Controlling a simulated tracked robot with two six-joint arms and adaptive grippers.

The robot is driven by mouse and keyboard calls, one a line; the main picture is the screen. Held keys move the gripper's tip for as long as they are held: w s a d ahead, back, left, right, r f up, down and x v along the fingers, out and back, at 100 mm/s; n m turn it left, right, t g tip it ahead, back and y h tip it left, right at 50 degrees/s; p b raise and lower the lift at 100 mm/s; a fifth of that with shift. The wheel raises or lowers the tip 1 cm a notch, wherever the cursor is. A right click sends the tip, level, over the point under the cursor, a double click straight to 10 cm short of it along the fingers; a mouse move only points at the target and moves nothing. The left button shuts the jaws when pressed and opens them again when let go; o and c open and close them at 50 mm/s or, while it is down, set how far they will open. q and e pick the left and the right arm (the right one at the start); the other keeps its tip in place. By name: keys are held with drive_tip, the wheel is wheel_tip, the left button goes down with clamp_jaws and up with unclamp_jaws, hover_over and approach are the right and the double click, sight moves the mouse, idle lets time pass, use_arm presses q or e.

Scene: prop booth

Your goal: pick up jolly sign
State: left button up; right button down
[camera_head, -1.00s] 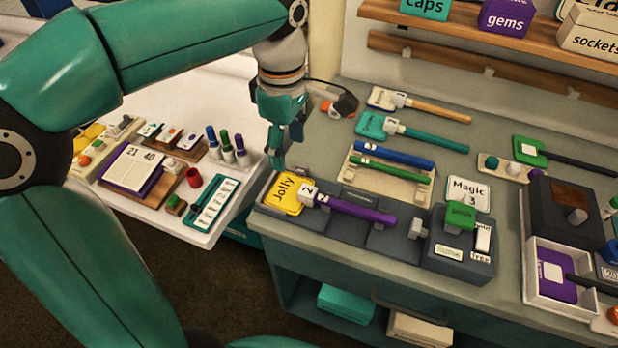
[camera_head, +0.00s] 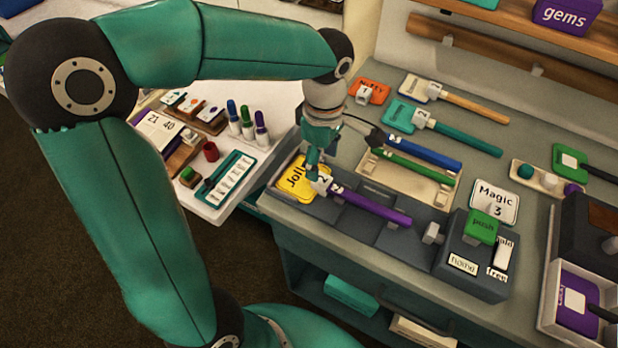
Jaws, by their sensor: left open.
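The jolly sign is a yellow plate (camera_head: 292,184) lettered "Jolly" with a purple handle (camera_head: 372,206). It lies in a dark grey rack at the front left of the counter. A white tag marked "2" (camera_head: 321,184) sits where plate and handle meet. My left gripper (camera_head: 319,170) is open, pointing down over the right side of the plate by the tag. Its fingers hide part of the lettering. I cannot tell whether they touch the sign. My right gripper is not in view.
Behind the sign, a tray (camera_head: 405,185) holds green and blue rods. Teal (camera_head: 402,113) and orange (camera_head: 371,90) signs lie further back. A white side table (camera_head: 223,208) with pens stands left.

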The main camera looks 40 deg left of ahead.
sight(322, 178)
use_arm(q)
drive_tip(key=shift+s+d+f, duration=0.15)
drive_tip(key=shift+d+f, duration=0.05)
drive_tip(key=shift+f, duration=1.2)
drive_tip(key=shift+s+d+f, duration=0.1)
drive_tip(key=shift+d+f, duration=0.05)
drive_tip(key=shift+f, duration=1.25)
clamp_jaws()
